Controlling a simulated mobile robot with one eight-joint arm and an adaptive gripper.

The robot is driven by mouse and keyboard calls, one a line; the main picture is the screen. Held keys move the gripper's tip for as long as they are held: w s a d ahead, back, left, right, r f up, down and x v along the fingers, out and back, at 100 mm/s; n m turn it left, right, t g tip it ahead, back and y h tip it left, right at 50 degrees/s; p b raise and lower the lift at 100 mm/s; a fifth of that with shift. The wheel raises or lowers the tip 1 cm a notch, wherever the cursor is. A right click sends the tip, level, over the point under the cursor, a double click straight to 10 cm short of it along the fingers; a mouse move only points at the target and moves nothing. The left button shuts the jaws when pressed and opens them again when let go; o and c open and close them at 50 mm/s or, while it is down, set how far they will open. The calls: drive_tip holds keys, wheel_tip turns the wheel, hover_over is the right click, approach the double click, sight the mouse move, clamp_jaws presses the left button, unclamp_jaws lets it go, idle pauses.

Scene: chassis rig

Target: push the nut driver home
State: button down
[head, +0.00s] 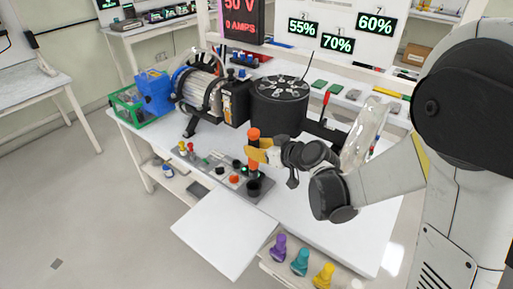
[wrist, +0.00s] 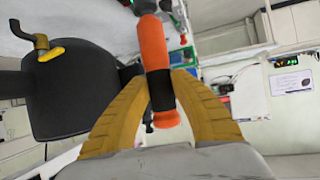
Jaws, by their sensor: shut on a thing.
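The nut driver (head: 254,165) is orange with a black band and stands roughly upright over the grey control panel (head: 214,172) at the front of the table. My gripper (head: 260,153) has its yellow fingers shut around the nut driver from the right. In the wrist view my gripper (wrist: 163,92) closes on the black band of the nut driver (wrist: 153,45), with orange showing on both sides of the band. A black round socket (head: 253,187) sits on the panel just below the driver. I cannot tell whether the driver's lower end is inside a hole.
A black drum (head: 279,106) stands behind the gripper, beside a silver motor (head: 201,90). A clear bottle (head: 363,135) is near my arm. Purple, teal and yellow knobbed pieces (head: 300,262) are at the front. A bare white board (head: 225,232) projects at the front left.

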sight(257, 168)
wheel_tip(257, 168, down, 4)
drive_tip(key=b, duration=0.4)
drive_tip(key=shift+f, duration=0.2)
drive_tip(key=shift+f+b, duration=0.85)
drive_tip(key=shift+f, duration=0.3)
idle(1.2)
drive_tip(key=shift+f, duration=1.1)
idle(0.4)
drive_tip(key=c, duration=1.1)
unclamp_jaws()
drive_tip(key=shift+c, duration=0.2)
drive_tip(key=v, duration=1.2)
